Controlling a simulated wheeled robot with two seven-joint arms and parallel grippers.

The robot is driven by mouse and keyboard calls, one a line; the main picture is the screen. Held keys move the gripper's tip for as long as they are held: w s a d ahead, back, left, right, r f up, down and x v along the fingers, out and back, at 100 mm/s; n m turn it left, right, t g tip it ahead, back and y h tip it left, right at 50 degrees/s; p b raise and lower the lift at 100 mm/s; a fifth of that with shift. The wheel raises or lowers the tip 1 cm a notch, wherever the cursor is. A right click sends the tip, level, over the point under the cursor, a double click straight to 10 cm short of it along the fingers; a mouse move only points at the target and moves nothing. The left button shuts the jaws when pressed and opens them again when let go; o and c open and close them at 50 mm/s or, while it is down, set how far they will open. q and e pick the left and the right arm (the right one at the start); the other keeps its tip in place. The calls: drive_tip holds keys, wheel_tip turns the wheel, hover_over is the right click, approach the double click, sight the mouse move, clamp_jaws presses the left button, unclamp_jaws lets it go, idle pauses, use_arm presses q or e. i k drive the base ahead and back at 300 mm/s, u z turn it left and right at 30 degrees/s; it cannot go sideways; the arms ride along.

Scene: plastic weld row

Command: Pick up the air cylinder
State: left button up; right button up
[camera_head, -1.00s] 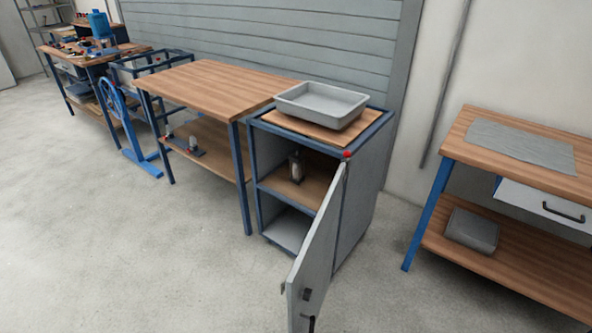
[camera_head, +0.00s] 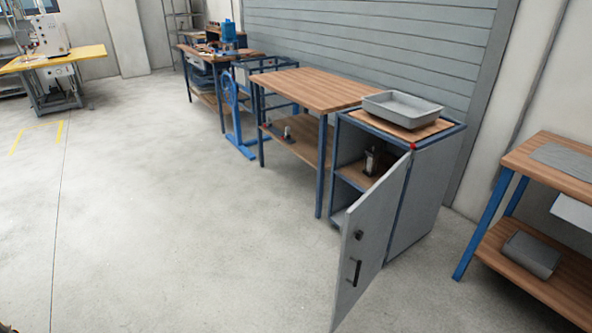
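A small upright cylinder-shaped object (camera_head: 372,160), dark with a light part, stands on the upper shelf inside the open cabinet (camera_head: 425,205). It looks like the air cylinder, but it is small and partly in shadow. The cabinet door (camera_head: 372,240) stands wide open toward me, with a dark handle on its face. Another small upright object (camera_head: 287,133) stands on the lower shelf of the wooden bench to the left; I cannot tell what it is.
A grey tray (camera_head: 403,110) sits on the cabinet top. A wooden bench (camera_head: 315,88) adjoins it on the left, then a blue handwheel stand (camera_head: 232,105). A bench with a grey box (camera_head: 531,254) stands right. The floor at left and centre is clear.

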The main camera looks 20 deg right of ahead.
sight(369, 171)
drive_tip(key=u, duration=0.7)
drive_tip(key=i, duration=2.25)
drive_tip(key=z, duration=0.85)
drive_tip(key=i, duration=1.4)
drive_tip(key=z, duration=1.2)
